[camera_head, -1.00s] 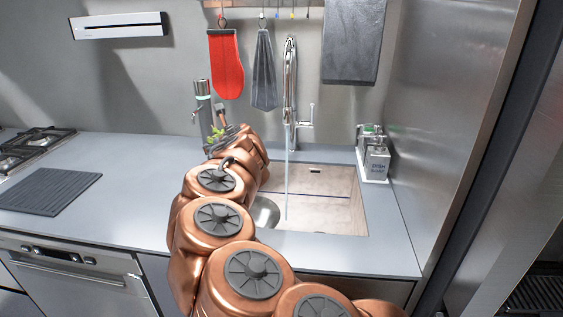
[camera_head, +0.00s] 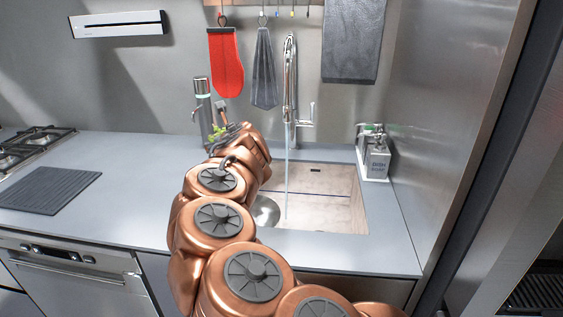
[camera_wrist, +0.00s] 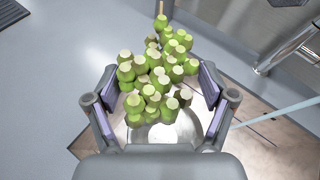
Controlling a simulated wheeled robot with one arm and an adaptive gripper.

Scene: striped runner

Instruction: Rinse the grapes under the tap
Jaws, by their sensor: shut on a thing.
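Green grapes (camera_wrist: 155,75) in a bunch sit between the fingers of my gripper (camera_wrist: 160,92) in the wrist view, with a stem at the top. My gripper is shut on them. In the head view a bit of the grapes (camera_head: 217,132) shows past my wrist, left of the sink; my arm hides most of them and the fingers. The tap (camera_head: 290,80) is running, and a thin water stream (camera_head: 287,165) falls into the sink (camera_head: 330,205). The stream (camera_wrist: 275,113) passes right of the grapes in the wrist view, apart from them.
A round metal bowl or drain part (camera_head: 265,212) lies at the sink's left, partly hidden. A soap dispenser set (camera_head: 375,160) stands right of the sink. A cylindrical bottle (camera_head: 203,100) stands behind my wrist. A dark ribbed mat (camera_head: 45,190) lies on the left counter.

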